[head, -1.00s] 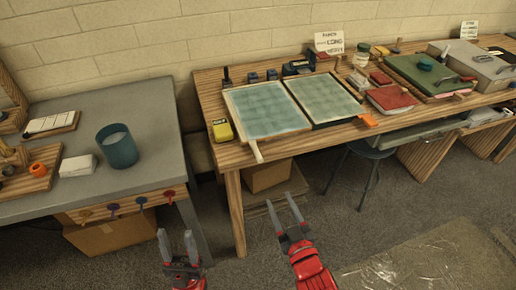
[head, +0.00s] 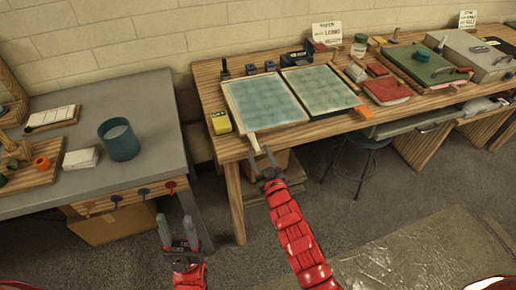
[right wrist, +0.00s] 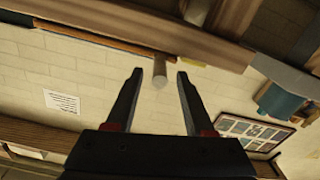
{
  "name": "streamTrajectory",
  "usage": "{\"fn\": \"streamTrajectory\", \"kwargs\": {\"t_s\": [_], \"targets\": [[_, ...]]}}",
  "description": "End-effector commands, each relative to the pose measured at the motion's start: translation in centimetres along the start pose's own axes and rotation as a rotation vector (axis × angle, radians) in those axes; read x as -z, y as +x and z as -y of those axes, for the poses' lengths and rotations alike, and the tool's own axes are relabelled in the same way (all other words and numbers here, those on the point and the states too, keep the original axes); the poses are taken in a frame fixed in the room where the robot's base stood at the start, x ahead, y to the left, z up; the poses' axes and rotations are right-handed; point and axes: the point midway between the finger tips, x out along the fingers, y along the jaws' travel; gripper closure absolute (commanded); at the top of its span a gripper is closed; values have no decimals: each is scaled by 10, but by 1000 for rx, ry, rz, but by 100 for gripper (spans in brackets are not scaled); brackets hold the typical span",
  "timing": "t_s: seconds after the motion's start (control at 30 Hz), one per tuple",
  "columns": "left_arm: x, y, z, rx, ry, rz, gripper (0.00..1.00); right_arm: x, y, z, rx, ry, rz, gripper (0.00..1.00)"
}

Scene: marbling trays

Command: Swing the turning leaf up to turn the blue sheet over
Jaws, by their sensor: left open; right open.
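The turning leaf (head: 227,98) is the left of two framed panels lying flat side by side on the wooden table. A pale blue-green sheet (head: 262,102) lies on it, and a similar one (head: 318,88) lies on the right panel. A pale handle (head: 254,142) sticks out from the leaf's front edge. My right gripper (head: 262,160) is open and empty just below and in front of that handle. In the right wrist view the handle's round end (right wrist: 160,72) shows in line between the open fingertips (right wrist: 160,76); contact is not visible. My left gripper (head: 178,232) is open and empty, low between the tables.
A yellow box (head: 221,122) stands left of the leaf. An orange piece (head: 364,112) is at the right panel's corner. A red block (head: 388,91) lies further right. A grey table (head: 160,110) with a teal cup (head: 118,140) stands at left. A stool (head: 362,145) is under the wooden table.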

Motion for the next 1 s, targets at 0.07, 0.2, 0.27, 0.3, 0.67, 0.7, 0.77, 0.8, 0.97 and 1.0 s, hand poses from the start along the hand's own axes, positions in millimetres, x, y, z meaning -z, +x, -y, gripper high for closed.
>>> {"fn": "streamTrajectory", "kwargs": {"t_s": [0.07, 0.2, 0.27, 0.3, 0.67, 0.7, 0.77, 0.8, 0.97, 1.0], "targets": [[0, 2, 0, 0, 0, 0, 50, 1, 8, 0, 0, 0, -1, 47], [0, 3, 0, 0, 0, 0, 50, 2, 16, 0, 0, 1, -2, 47], [1, 3, 0, 0, 0, 0, 50, 1, 17, 0, 0, 1, -1, 47], [1, 3, 0, 0, 0, 0, 50, 0, 18, 0, 0, 1, 0, 47], [0, 3, 0, 0, 0, 0, 50, 0, 17, 0, 0, 1, 0, 75], [0, 3, 0, 0, 0, 0, 50, 0, 17, 0, 0, 1, 0, 83], [1, 3, 0, 0, 0, 0, 50, 0, 17, 0, 0, 1, 0, 93], [1, 3, 0, 0, 0, 0, 50, 0, 17, 0, 0, 1, 0, 100], [0, 3, 0, 0, 0, 0, 50, 0, 17, 0, 0, 1, 0, 100], [1, 3, 0, 0, 0, 0, 50, 0, 17, 0, 0, 1, 0, 100]]}}
